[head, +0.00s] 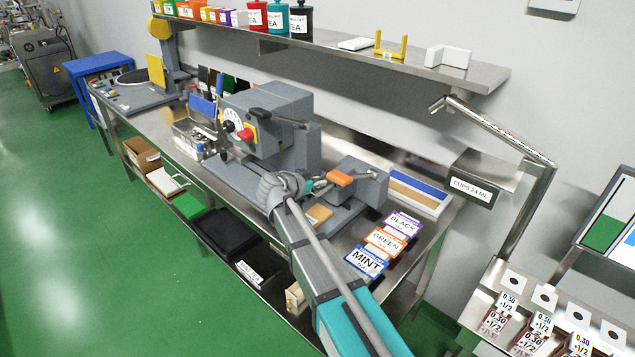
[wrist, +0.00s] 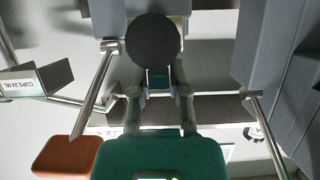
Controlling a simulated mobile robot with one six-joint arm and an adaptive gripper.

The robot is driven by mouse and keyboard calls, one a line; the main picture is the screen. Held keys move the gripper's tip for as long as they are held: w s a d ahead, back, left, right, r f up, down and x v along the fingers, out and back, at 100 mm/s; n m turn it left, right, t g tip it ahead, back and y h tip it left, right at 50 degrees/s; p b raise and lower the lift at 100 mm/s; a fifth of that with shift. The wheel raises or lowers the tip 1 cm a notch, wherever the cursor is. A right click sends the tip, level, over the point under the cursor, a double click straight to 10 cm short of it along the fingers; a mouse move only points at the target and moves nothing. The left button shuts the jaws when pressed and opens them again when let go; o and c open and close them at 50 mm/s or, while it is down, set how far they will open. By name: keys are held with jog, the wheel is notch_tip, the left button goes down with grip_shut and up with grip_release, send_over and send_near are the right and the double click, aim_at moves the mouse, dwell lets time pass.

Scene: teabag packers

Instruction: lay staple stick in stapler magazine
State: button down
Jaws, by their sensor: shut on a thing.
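My gripper (wrist: 158,82), with a teal body, has its fingers close together around a small pale metallic piece (wrist: 158,71), which looks like the staple stick. A dark round disc partly covers the view just beyond it. In the head view my gripper (head: 322,184) is over the bench, beside a grey unit with an orange block (head: 340,179), which looks like the stapler. The orange block also shows at lower left in the wrist view (wrist: 66,156). I cannot make out the magazine channel, and my arm hides part of the area.
A large grey machine (head: 270,120) with a dial and red knob stands left of my gripper. BLACK, GREEN and MINT boxes (head: 386,241) lie to the right. A shelf (head: 420,68) overhangs the back. A CUPS holder (head: 474,190) is at the right.

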jog(key=shift+f, duration=0.3)
dwell(0.5)
jog(key=c, duration=0.5)
grip_release()
jog(key=shift+c, duration=0.2)
jog(key=shift+r, duration=0.2)
